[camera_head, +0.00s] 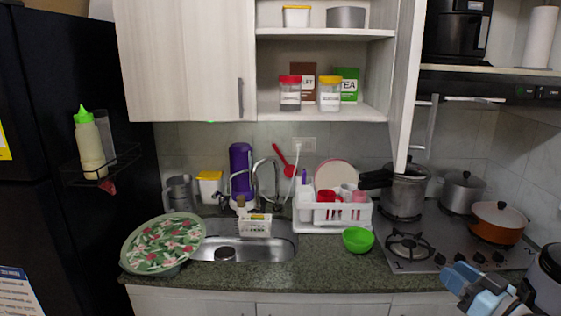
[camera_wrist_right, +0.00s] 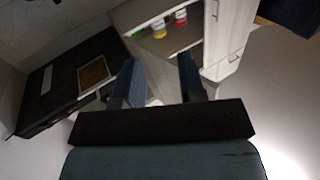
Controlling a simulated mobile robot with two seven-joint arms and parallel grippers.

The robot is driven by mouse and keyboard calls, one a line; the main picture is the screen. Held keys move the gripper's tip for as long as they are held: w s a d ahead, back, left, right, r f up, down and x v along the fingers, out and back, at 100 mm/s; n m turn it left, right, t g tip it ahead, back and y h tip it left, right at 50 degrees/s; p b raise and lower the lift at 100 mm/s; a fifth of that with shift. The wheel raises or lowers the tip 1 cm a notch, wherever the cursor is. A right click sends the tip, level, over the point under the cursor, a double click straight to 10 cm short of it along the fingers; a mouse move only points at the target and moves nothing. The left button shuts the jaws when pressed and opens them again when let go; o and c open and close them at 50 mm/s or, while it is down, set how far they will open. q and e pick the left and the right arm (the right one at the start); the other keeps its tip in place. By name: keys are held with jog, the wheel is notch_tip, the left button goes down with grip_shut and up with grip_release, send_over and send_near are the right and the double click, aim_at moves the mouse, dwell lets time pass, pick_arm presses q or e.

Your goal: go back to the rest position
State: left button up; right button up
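My right gripper (camera_head: 460,285) is at the lower right in the head view, in front of the stove and low near the counter edge. In the right wrist view its two fingers (camera_wrist_right: 160,82) stand apart with nothing between them. My left gripper is in neither view. Two spice jars stand on the lower shelf of the open cabinet (camera_head: 320,112): a red-lidded jar (camera_head: 290,95) and a yellow-lidded jar (camera_head: 329,96). They also show small in the right wrist view, well beyond the fingers.
A stove (camera_head: 425,250) with pots, including an orange pot (camera_head: 497,226), lies behind my right gripper. A green bowl (camera_head: 357,240), a white dish rack (camera_head: 333,216), the sink (camera_head: 245,248) and a floral-covered bowl (camera_head: 163,243) occupy the counter. The cabinet door (camera_head: 405,80) stands open.

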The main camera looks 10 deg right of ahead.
jog(key=s+a+f+g+h+p, duration=0.15)
jog(key=s+a+f, duration=0.25)
jog(key=f, duration=0.5)
jog(key=s+a+f+g+h+p, duration=0.15)
jog(key=s+a+f, duration=0.25)
jog(key=f, duration=0.4)
jog(key=s+a+f+g+p, duration=0.1)
jog(key=s+a+f+g, duration=0.2)
jog(key=s+a+f, duration=0.8)
jog(key=a, duration=0.3)
jog(key=shift+s+a+f+g, duration=0.25)
jog(key=shift+s+a+g, duration=0.05)
jog(key=shift+s, duration=0.1)
